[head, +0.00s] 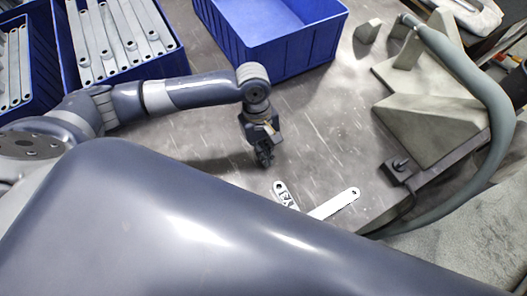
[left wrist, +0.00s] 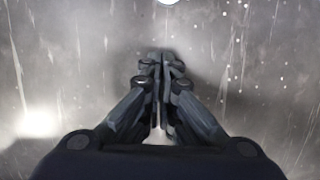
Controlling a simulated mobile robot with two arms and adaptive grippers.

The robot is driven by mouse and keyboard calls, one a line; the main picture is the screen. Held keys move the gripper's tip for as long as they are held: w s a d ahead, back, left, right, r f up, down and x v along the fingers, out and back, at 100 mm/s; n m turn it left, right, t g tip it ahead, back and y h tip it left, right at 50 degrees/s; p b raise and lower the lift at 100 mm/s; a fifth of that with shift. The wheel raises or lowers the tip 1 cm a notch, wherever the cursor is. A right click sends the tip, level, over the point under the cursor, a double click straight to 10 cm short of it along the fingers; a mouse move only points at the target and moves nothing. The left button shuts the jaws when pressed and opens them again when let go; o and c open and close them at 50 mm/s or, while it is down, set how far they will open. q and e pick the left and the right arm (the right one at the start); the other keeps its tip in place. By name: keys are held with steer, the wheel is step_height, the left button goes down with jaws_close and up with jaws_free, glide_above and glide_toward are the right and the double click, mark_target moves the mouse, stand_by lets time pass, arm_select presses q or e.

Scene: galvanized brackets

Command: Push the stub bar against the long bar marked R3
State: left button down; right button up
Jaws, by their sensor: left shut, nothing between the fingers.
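Two pale flat bars lie on the grey table in front of my left gripper, in the head view. One bar (head: 283,193) has a round hole at its far end and dark lettering, too small to read surely. The other bar (head: 339,203) slants up to the right, with a small hole at its far end. My own body hides their near ends, so I cannot tell their full lengths or whether they touch. My left gripper (head: 265,158) points down, shut and empty, beyond the lettered bar and apart from it. In the left wrist view its fingertips (left wrist: 161,62) are together. My right gripper is out of view.
Blue crates with galvanized bars (head: 120,40) stand at the back left. An empty-looking blue crate (head: 285,55) is at the back. A grey bracket-like fixture (head: 420,125), a thick hose (head: 485,85) and a small dark box (head: 398,169) are at the right. Table around the gripper is clear.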

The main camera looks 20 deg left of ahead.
mark_target(274, 181)
arm_select(q)
steer(key=shift+s+d+f+b, duration=0.15)
steer(key=shift+s+d+b, duration=0.35)
steer(key=shift+d, duration=0.1)
steer(key=shift+s+d+f+b, duration=0.15)
steer(key=shift+s+d+b, duration=0.3)
steer(key=shift+d, duration=0.1)
steer(key=shift+s+d+r, duration=0.15)
steer(key=shift+s+d, duration=0.25)
steer(key=shift+s, duration=0.05)
steer(key=shift+r, duration=0.15)
steer(key=p, duration=0.6)
steer(key=d+p, duration=0.1)
steer(key=p, duration=0.5)
steer(key=shift+s+d+r+p, duration=0.15)
steer(key=shift+s+r+p, duration=0.1)
steer(key=shift+p, duration=0.1)
steer(key=shift+s+f+p, duration=0.25)
steer(key=shift+p, duration=0.35)
steer(key=shift+f, duration=0.15)
steer(key=shift+s, duration=0.15)
